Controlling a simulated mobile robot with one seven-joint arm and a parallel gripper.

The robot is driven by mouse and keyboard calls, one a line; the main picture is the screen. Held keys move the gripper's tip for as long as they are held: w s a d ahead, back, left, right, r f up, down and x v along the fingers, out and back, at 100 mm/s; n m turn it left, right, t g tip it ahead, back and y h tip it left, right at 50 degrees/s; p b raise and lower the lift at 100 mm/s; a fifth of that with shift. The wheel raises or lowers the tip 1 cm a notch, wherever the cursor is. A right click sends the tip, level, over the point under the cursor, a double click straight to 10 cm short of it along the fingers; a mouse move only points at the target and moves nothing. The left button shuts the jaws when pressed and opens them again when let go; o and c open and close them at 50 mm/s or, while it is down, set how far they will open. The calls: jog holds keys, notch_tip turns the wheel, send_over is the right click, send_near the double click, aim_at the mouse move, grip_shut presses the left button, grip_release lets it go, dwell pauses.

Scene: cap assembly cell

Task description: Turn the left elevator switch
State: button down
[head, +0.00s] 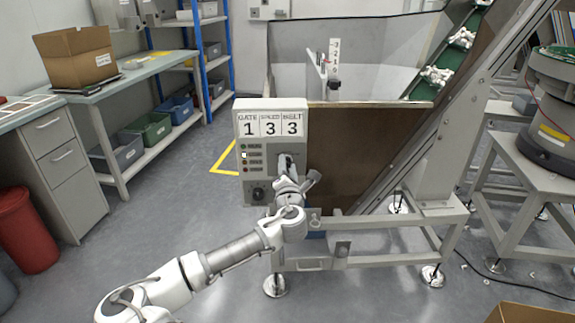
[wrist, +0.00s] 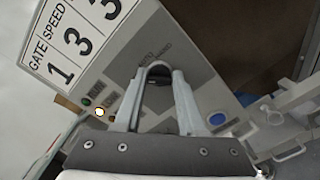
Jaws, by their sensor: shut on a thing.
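The grey control box (head: 272,140) stands on the front of the elevator's hopper. Its display (head: 270,123) reads GATE 1, SPEED 3, BELT 3, and it also shows tilted in the wrist view (wrist: 70,42). My gripper (head: 287,161) is at the right part of the box face. In the wrist view, the two fingers of my gripper (wrist: 157,76) are shut on a dark switch (wrist: 158,72), mostly hidden between them. A separate round black knob (head: 258,193) sits lower left on the box, clear of my gripper.
Small indicator lights line the box's left side; one lamp (head: 243,155) glows white. The brown hopper (head: 355,150) and the inclined green belt (head: 438,75) with white parts are to the right. A workbench (head: 130,85) with bins stands at left. Open floor lies between.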

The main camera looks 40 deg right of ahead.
jog(key=m+p, duration=0.3)
jog(key=m, duration=0.1)
jog(key=shift+r, duration=0.15)
jog(key=m+p, duration=0.1)
jog(key=m, duration=0.3)
jog(key=shift+m+p, duration=0.3)
jog(key=shift+p, duration=0.05)
jog(key=m, duration=0.4)
jog(key=shift+f+m, duration=0.25)
jog(key=shift+m, duration=0.05)
jog(key=shift+f+m+b, duration=0.1)
jog(key=shift+m+b, duration=0.4)
jog(key=shift+m, duration=1.4)
jog(key=shift+c, duration=2.4)
grip_release()
